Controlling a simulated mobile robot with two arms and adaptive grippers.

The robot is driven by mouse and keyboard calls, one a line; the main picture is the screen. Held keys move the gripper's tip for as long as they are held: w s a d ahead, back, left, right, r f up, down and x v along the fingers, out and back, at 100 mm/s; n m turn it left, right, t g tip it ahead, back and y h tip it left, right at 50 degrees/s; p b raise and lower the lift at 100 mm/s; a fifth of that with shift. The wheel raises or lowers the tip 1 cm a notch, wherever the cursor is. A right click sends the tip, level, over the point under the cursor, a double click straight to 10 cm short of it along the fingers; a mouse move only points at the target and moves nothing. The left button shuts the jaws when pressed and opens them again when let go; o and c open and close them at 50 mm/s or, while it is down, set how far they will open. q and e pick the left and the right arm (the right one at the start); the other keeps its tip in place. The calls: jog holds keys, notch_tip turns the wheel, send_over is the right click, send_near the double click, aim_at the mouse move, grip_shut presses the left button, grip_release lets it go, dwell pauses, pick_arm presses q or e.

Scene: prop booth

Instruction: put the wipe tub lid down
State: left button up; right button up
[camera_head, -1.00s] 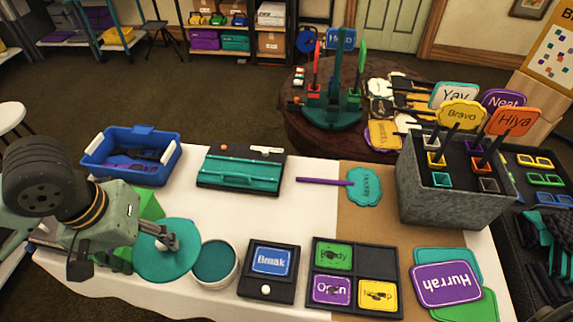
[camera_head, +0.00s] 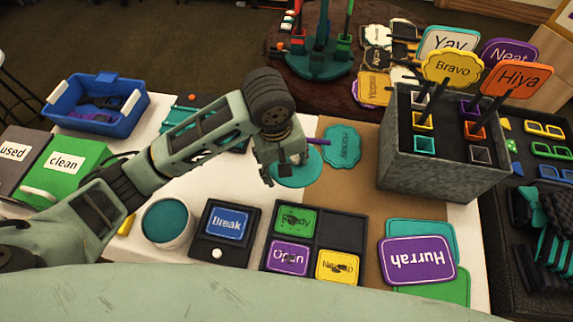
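The wipe tub lid (camera_head: 301,175) is a flat teal disc over the pale table middle, left of the teal speech sign (camera_head: 341,147). My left gripper (camera_head: 288,162) reaches in from the left and overlaps the lid's upper left part. It appears shut on the lid; the fingertips are partly hidden by the wrist. I cannot tell if the lid touches the table. The white wipe tub (camera_head: 168,222) stands uncovered at the front left, its inside teal. My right gripper is not in view.
The Break sign's black stand (camera_head: 216,252) and a black card tray (camera_head: 343,229) lie in front. A grey speckled sign box (camera_head: 442,160) stands right. A blue bin (camera_head: 95,106) and the used (camera_head: 25,160) and clean (camera_head: 68,165) boxes are left.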

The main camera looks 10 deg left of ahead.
pick_arm(q)
jog(key=shift+w+d+f, duration=0.2)
jog(key=shift+d+f, duration=0.05)
jog(key=shift+f, duration=0.05)
send_over(255, 172)
jog(key=f, duration=0.6)
jog(key=shift+s+d+f+p, duration=0.15)
jog(key=shift+s+p, duration=0.2)
jog(key=shift+p, duration=0.05)
jog(key=shift+w+a+f, duration=0.1)
jog(key=shift+a+f, duration=0.1)
jog(key=shift+a, duration=0.05)
jog(key=shift+f, duration=2.05)
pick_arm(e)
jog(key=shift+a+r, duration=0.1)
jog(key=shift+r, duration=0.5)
pick_arm(q)
jog(key=shift+f+p, duration=0.25)
jog(key=shift+p, duration=0.05)
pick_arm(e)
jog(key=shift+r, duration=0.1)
pick_arm(q)
jog(key=shift+f, duration=0.35)
jog(key=o, duration=1.1)
jog(key=shift+o, duration=0.2)
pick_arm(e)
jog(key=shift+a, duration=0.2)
